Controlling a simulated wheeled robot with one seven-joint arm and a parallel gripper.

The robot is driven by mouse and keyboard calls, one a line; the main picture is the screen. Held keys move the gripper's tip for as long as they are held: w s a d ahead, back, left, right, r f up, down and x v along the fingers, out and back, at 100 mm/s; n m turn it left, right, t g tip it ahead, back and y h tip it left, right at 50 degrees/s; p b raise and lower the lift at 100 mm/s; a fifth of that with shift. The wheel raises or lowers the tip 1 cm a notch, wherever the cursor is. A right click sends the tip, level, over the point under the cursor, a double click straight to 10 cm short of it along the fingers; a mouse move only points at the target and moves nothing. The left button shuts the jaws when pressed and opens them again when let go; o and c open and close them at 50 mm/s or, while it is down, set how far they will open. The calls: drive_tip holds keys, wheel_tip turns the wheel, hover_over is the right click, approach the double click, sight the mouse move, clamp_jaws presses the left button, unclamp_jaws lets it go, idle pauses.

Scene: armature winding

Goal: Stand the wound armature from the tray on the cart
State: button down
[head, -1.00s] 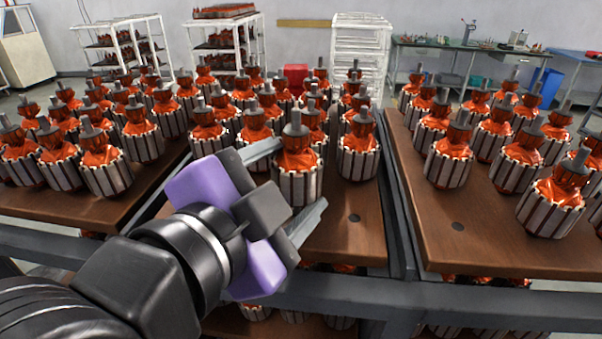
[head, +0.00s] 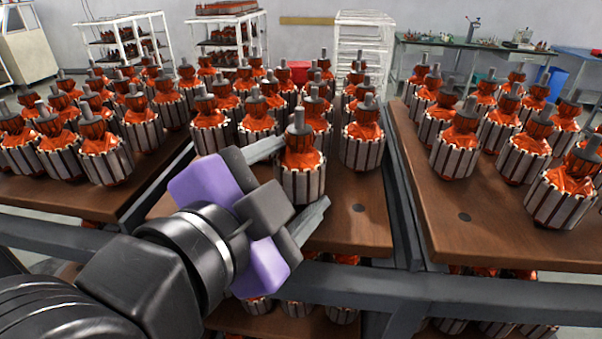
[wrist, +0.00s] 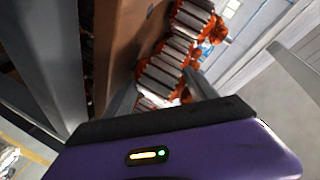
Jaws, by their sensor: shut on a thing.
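The wound armature (head: 301,178), with a grey slotted core, orange winding and grey shaft, is upright between the two grey fingers of my gripper (head: 286,182). The gripper is shut on it from the left side in the head view. It is at the front of the middle brown board (head: 345,232); I cannot tell whether its base touches the board. More armatures stand close behind it, and one (head: 363,145) stands to its right. In the wrist view the purple gripper body (wrist: 180,150) fills the bottom. I cannot tell which surface is the cart.
A right brown board (head: 480,235) and a left board (head: 120,205) carry several armatures. Grey frame rails (head: 450,298) run along the front, with more armatures below. White racks and workbenches stand behind.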

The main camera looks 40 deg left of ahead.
drive_tip(key=shift+f, duration=0.1)
drive_tip(key=shift+c, duration=2)
unclamp_jaws()
drive_tip(key=shift+o, duration=1.1)
drive_tip(key=shift+f, duration=0.2)
drive_tip(key=shift+r+b+v, duration=0.2)
drive_tip(key=shift+b+v, duration=0.1)
drive_tip(key=shift+v, duration=1.7)
drive_tip(key=shift+r+b+v, duration=0.2)
drive_tip(key=shift+b+v, duration=0.1)
drive_tip(key=shift+v, duration=1.7)
drive_tip(key=shift+a, duration=0.1)
drive_tip(key=b+v, duration=0.1)
drive_tip(key=v, duration=0.6)
drive_tip(key=shift+s, duration=0.4)
